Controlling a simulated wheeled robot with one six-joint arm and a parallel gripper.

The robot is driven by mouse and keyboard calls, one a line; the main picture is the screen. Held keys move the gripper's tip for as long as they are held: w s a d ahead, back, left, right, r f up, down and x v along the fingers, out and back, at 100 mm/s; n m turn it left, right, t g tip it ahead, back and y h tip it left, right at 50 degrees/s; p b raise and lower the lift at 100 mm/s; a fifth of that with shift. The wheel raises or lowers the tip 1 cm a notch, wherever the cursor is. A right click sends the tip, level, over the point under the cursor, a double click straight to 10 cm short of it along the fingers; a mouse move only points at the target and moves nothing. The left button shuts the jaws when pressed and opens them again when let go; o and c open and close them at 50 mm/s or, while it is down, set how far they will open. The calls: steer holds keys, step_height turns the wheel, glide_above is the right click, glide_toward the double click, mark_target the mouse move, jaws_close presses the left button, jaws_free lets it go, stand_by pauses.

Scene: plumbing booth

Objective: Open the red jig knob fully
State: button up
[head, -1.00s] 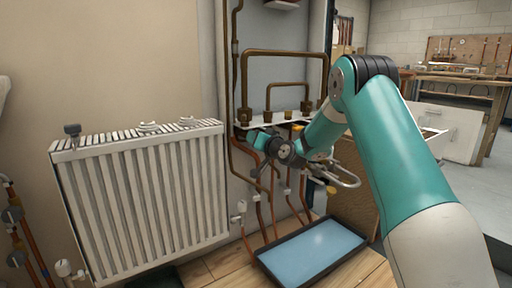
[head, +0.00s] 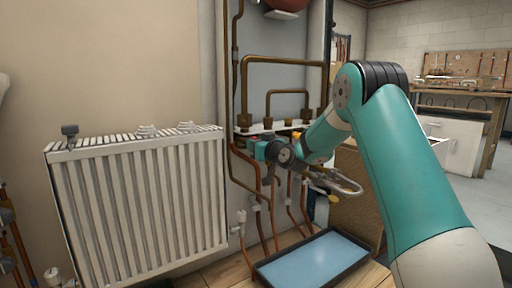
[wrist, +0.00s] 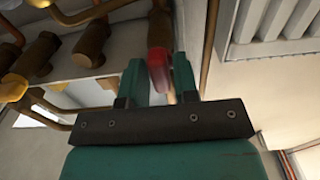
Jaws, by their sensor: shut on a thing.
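The red jig knob (wrist: 159,62) shows in the wrist view as a blurred red shape between the two teal fingers of my gripper (wrist: 160,78). The fingers are shut on it, the right one lying close along its side. In the head view my gripper (head: 258,149) is at the pipe board, just below the white manifold rail (head: 243,129).
Brass fittings (wrist: 90,43) and a yellow cap (wrist: 13,88) sit beside the gripper. Copper pipes (head: 262,215) run below it. A white radiator (head: 140,200) stands left. A blue tray (head: 315,258) lies below on the wooden floor.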

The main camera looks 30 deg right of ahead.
steer(key=shift+a, duration=0.1)
steer(key=o, duration=0.7)
steer(key=shift+o, duration=0.2)
steer(key=s, duration=1.7)
steer(key=shift+s+d+p, duration=0.2)
steer(key=shift+d+p, duration=0.1)
steer(key=shift+p, duration=0.1)
